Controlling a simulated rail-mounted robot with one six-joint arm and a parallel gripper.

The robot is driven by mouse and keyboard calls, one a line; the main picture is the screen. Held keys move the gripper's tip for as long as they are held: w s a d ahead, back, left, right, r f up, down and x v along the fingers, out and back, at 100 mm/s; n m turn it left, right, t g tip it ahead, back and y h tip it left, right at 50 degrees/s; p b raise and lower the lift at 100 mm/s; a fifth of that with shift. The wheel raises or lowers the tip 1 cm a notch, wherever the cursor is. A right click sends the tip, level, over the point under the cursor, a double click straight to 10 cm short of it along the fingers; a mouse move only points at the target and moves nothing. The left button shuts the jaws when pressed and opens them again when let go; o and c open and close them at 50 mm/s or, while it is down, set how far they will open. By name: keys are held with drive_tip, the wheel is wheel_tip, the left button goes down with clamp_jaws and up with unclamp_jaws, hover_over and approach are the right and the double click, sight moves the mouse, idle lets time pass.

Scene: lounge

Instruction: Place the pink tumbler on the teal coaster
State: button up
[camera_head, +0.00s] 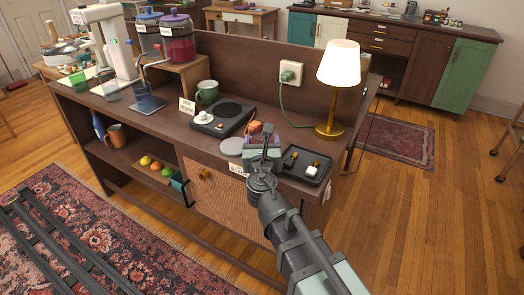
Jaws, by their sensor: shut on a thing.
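My gripper (262,141) is over the front right part of the dark wooden counter, seen from behind. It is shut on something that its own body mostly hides. A small orange-red shape (255,127) shows just beyond the fingers; I cannot tell whether it is the held thing or part of the pink tumbler. No pink tumbler shows clearly. I cannot make out a teal coaster either. A pale grey disc (231,146) lies on the counter just left of the gripper.
A black tray (303,166) with small items lies right of the gripper. A lit brass lamp (329,128) stands behind it.

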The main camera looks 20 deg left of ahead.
drive_tip(key=o, duration=1.1)
drive_tip(key=shift+c, duration=0.2)
